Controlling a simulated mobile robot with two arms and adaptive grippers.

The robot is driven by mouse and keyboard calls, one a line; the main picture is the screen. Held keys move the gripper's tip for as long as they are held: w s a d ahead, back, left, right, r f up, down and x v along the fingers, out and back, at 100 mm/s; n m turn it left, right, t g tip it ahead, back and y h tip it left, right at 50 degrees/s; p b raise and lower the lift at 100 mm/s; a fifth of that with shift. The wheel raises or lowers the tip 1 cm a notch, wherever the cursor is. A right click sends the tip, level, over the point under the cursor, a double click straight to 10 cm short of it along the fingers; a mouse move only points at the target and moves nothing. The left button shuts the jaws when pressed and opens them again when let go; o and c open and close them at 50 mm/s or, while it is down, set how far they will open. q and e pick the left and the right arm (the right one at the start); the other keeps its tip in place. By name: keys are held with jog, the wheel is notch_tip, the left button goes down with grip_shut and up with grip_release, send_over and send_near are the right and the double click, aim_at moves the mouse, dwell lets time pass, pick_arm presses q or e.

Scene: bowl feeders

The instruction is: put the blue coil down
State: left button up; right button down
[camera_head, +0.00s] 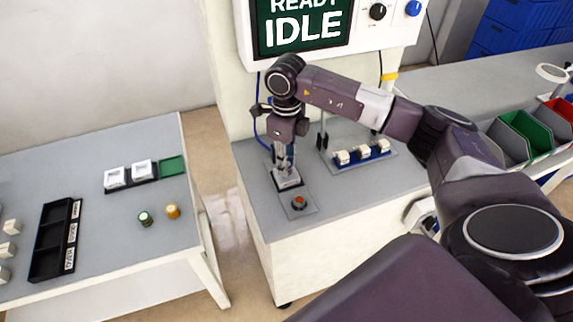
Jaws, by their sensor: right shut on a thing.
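My right gripper (284,162) points down over a small pale fixture (287,182) on the grey machine counter. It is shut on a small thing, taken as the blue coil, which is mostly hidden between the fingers. I cannot tell whether the coil touches the fixture. A green coil (145,218) and an orange coil (172,211) stand upright on the left table. My left gripper is not in view.
A red button (299,203) sits just in front of the fixture. A blue rack (363,155) with several white blocks is to its right. The left table (120,260) holds a black tray (55,240). A screen (300,22) reads READY IDLE.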

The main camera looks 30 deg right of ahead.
jog(key=shift+f, duration=0.8)
jog(key=shift+s+a+f+b, duration=0.1)
jog(key=shift+s+f+b, duration=0.25)
jog(key=shift+f+b, duration=0.25)
jog(key=c, duration=1.7)
grip_release()
jog(key=shift+c, duration=0.2)
jog(key=shift+o, duration=0.3)
jog(key=shift+w+f, duration=0.15)
jog(key=shift+f, duration=0.1)
jog(key=shift+w+r, duration=0.1)
jog(key=shift+r, duration=0.1)
jog(key=shift+r+p, duration=0.3)
jog(key=shift+p, duration=0.15)
notch_tip(320, 180, up, 13)
jog(key=b, duration=0.1)
jog(key=shift+w+f, duration=0.1)
jog(key=shift+f, duration=0.05)
